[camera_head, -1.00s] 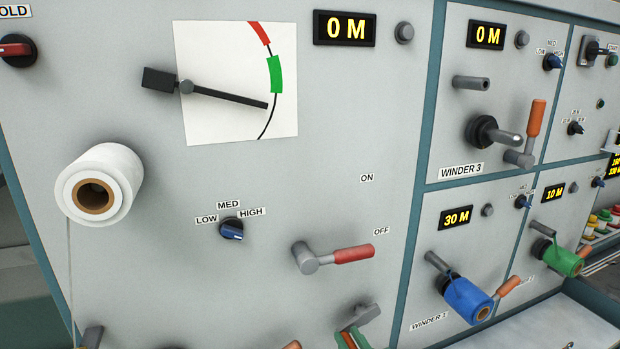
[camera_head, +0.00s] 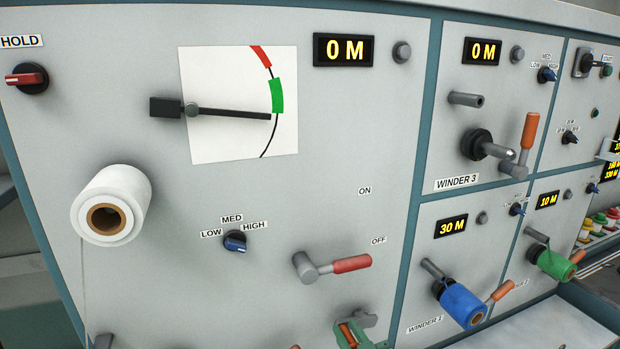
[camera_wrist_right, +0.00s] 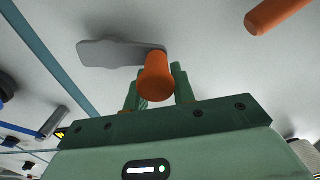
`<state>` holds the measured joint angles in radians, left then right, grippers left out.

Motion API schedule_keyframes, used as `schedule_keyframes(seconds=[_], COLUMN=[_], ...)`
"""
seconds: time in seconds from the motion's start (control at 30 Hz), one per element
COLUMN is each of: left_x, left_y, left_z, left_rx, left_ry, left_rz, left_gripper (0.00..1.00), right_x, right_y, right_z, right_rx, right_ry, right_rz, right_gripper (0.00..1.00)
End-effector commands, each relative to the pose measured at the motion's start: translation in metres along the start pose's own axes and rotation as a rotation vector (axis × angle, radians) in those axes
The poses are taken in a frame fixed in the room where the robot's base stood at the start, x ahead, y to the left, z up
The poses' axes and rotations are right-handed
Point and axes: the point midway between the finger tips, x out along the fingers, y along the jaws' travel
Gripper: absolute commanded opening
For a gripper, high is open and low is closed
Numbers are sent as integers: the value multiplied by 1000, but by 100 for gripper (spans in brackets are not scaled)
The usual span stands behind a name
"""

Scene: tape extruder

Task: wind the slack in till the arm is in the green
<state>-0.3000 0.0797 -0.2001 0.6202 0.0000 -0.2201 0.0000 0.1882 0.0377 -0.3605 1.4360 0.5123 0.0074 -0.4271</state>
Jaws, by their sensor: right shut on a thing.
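The dial arm (camera_head: 235,113) is a dark needle with a block at its left end. It points right and slightly down, its tip at the lower edge of the green band (camera_head: 277,96). The red band (camera_head: 261,56) lies above. A white roll (camera_head: 112,205) hangs at left, with a thin strand running down from it. My right gripper (camera_head: 357,338) is at the bottom edge, shut on an orange crank handle (camera_head: 347,334). The right wrist view shows the handle (camera_wrist_right: 156,78) between the fingers, with its grey crank arm (camera_wrist_right: 115,53) on the panel. My left gripper is out of view.
A red lever (camera_head: 350,264) points right at OFF, above my right gripper. A blue LOW/MED/HIGH knob (camera_head: 235,241) and a red HOLD knob (camera_head: 28,78) are on the panel. The main display (camera_head: 343,50) reads 0 M. Winders with a blue roll (camera_head: 462,304) and a green roll (camera_head: 555,263) stand right.

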Motion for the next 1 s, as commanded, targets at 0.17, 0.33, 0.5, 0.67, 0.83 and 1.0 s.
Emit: schedule_keyframes(seconds=[0.17,0.33,0.5,0.67,0.83,1.0], left_x=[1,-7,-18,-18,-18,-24], left_y=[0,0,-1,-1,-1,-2], left_z=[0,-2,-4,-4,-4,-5], left_rx=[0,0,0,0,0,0], left_ry=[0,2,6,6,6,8], left_rz=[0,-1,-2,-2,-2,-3], left_gripper=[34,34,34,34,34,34], right_x=[0,0,0,0,0,0], right_y=[1,4,9,10,10,15], right_z=[1,-8,-19,-18,-18,-24], right_rx=[0,-2,-2,-1,-1,-3], right_ry=[0,0,0,-1,-1,-2], right_rz=[1,1,2,2,2,2], right_gripper=[0,0,0,0,0,0])
